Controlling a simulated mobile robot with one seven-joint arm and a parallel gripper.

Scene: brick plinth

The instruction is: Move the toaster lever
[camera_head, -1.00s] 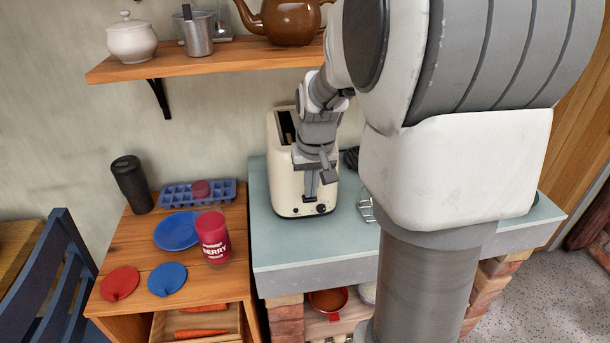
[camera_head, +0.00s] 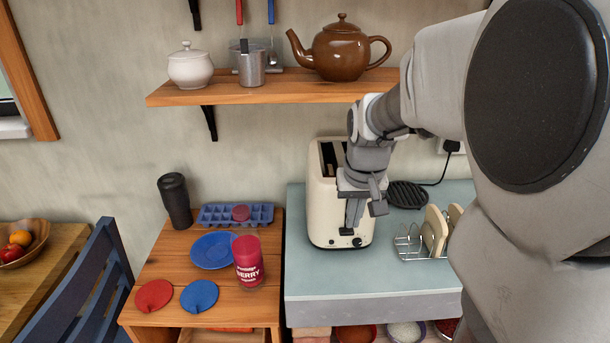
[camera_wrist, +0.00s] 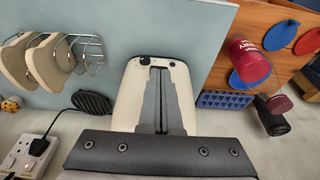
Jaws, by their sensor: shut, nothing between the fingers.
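The cream toaster (camera_head: 325,215) stands upright on the blue-grey counter, with dark slots in its top. It also shows in the wrist view (camera_wrist: 130,95), beneath my fingers. My gripper (camera_head: 348,232) is shut and empty, pointing down at the toaster's front face. In the wrist view my gripper's fingertips (camera_wrist: 160,68) lie together over the toaster's front end. A dark knob (camera_head: 357,242) sits low on that face, just right of the fingertips. I cannot make out the lever; my fingers cover part of the front. Whether they touch the toaster, I cannot tell.
A wire rack with bread slices (camera_head: 435,230) and a dark round trivet (camera_head: 407,194) are right of the toaster on the counter (camera_head: 330,285). A wooden shelf (camera_head: 270,91) with a brown teapot hangs above. A berry cup (camera_head: 248,262) stands on the left side table.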

